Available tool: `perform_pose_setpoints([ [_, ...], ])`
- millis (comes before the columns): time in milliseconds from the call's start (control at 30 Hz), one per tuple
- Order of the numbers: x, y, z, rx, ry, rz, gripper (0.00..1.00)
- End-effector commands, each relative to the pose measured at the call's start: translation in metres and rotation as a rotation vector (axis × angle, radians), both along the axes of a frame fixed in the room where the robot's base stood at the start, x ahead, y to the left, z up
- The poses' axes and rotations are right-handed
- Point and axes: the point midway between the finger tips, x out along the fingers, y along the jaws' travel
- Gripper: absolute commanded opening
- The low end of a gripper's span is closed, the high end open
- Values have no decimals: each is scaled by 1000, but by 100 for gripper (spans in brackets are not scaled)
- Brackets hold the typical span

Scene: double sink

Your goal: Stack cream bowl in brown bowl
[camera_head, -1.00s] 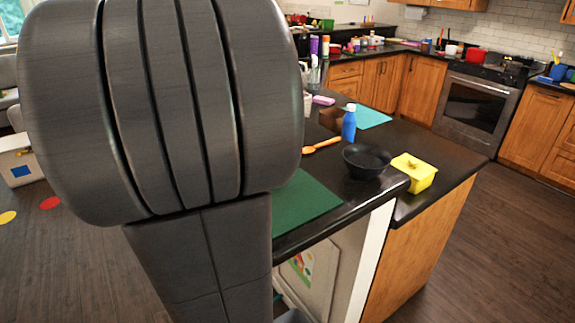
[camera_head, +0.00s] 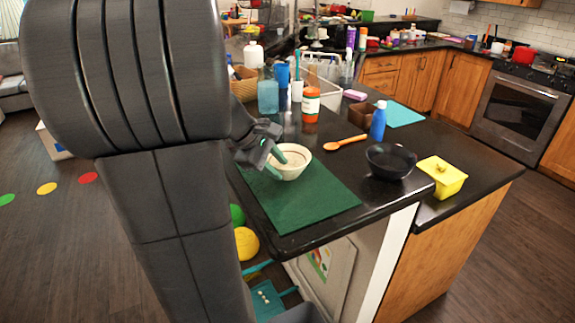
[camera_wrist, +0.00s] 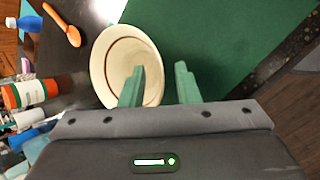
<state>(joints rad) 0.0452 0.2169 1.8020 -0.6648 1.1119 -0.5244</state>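The cream bowl (camera_head: 294,166) stands upright on the green mat (camera_head: 310,205) near the counter's left edge. My gripper (camera_head: 276,163) is open at the bowl's left rim. In the wrist view, my gripper (camera_wrist: 159,80) has its left green finger over the cream bowl's opening (camera_wrist: 112,62) and its right finger outside, over the mat. The fingers are apart, with the rim between them in this view; I cannot tell whether they touch it. A dark, nearly black bowl (camera_head: 390,162), the only other bowl I make out on this counter, stands empty to the right.
An orange-and-white jar (camera_head: 310,104) and other bottles stand behind the cream bowl. The mat's front part is clear.

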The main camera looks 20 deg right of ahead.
Motion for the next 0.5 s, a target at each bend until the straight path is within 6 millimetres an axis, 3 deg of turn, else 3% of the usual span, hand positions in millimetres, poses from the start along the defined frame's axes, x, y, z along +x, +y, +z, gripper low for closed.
perform_pose_setpoints([
  [33, 0, 0, 0, 0, 0, 0, 29],
  [200, 0, 0, 0, 0, 0, 0, 0],
  [500, 0, 0, 1, 0, -1, 1, 0],
])
